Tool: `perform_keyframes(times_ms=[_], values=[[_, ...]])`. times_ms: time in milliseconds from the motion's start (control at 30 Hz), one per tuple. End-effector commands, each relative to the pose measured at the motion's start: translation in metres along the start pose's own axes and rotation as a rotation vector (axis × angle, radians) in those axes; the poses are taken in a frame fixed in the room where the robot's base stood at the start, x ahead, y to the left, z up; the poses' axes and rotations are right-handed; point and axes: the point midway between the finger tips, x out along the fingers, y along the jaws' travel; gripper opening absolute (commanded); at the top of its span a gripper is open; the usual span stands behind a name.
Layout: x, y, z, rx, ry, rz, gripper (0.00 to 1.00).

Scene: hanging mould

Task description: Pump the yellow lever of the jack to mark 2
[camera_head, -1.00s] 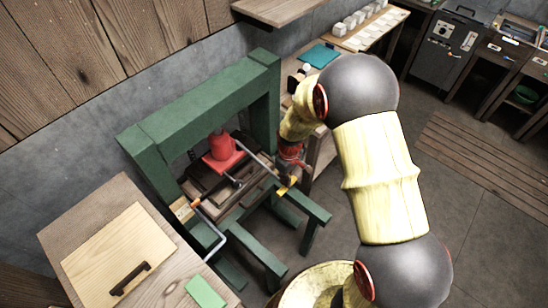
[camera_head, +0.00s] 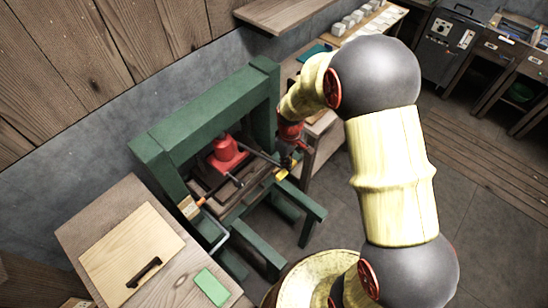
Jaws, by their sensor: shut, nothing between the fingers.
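The red jack (camera_head: 226,149) stands inside the green press frame (camera_head: 200,110). Its dark lever (camera_head: 262,157) reaches out to the right and ends in a yellow grip (camera_head: 281,174). My gripper (camera_head: 287,163) is shut and empty at the lever's outer end, right by the yellow grip. I cannot tell whether it touches the grip. A pale scale plate (camera_head: 188,207) with an orange pointer (camera_head: 200,202) is on the frame's left front. Its marks are too small to read.
A wooden bench (camera_head: 90,215) with a handled board (camera_head: 128,252) and a green block (camera_head: 211,287) stands at the front left. A wooden shelf (camera_head: 283,14) hangs above the press on the wall. The floor (camera_head: 480,200) at the right is clear.

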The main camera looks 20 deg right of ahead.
Motion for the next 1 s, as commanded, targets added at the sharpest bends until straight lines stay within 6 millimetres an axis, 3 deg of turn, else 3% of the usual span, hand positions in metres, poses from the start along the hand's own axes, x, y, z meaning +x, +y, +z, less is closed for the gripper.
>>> perform_keyframes(times_ms=[267,1000], values=[[0.008,0.000,0.000,0.000,-0.001,-0.001,0.00],[0.082,0.000,-0.001,0.000,0.001,0.000,0.00]])
